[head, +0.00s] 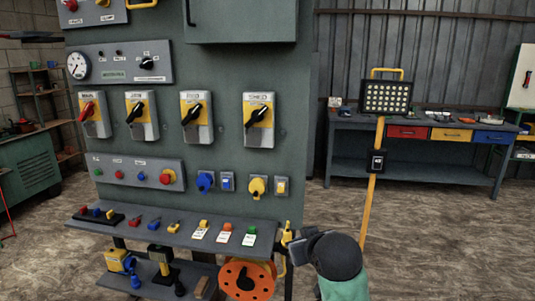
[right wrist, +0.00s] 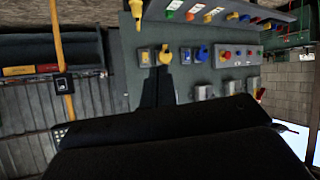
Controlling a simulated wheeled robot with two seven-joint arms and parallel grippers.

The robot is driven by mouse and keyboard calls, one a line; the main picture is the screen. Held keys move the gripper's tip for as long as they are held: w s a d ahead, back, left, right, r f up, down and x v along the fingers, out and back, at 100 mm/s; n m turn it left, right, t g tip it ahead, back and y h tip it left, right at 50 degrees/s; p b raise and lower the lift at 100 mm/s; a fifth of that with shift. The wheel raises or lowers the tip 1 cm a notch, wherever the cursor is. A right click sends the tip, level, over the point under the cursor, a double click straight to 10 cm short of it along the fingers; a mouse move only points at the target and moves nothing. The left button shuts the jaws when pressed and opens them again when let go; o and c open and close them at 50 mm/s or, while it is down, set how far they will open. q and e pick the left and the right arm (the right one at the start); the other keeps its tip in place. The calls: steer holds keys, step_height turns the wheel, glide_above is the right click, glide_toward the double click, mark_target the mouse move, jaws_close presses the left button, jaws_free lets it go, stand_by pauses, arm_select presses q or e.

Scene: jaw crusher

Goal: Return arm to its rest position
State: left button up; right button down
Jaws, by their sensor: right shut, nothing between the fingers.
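My right arm comes in at the bottom centre of the head view, with a dark round joint and a green sleeve. Its dark gripper (head: 299,249) is shut and empty, in front of the lower right edge of the grey control panel (head: 225,110). A yellow item (head: 287,234) appears right beside it at the shelf's end; I cannot tell whether they touch. In the right wrist view the scene is turned over, and my dark wrist parts fill the lower middle, with the panel (right wrist: 210,40) behind. My left arm and gripper are not in view.
A shelf (head: 185,233) with small switches and tags juts from the panel, above an orange reel (head: 247,279). A work lamp (head: 386,97) on a yellow pole (head: 370,190) stands to the right. Behind it is a workbench (head: 345,122) with coloured drawers. The floor at right is clear.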

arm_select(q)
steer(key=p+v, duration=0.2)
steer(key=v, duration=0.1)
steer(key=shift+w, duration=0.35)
arm_select(e)
steer(key=s+d+f+g, duration=0.1)
steer(key=s+f+g, duration=0.2)
steer(key=s+f, duration=0.8)
steer(key=s+d+f+m+g, duration=0.1)
steer(key=s+d+f+g, duration=0.1)
steer(key=s+f, duration=1)
steer(key=s+d+f+g+h, duration=0.1)
steer(key=s+f+g, duration=0.3)
steer(key=s+f, duration=0.8)
steer(key=shift+s+d+m, duration=0.4)
steer(key=shift+d, duration=0.35)
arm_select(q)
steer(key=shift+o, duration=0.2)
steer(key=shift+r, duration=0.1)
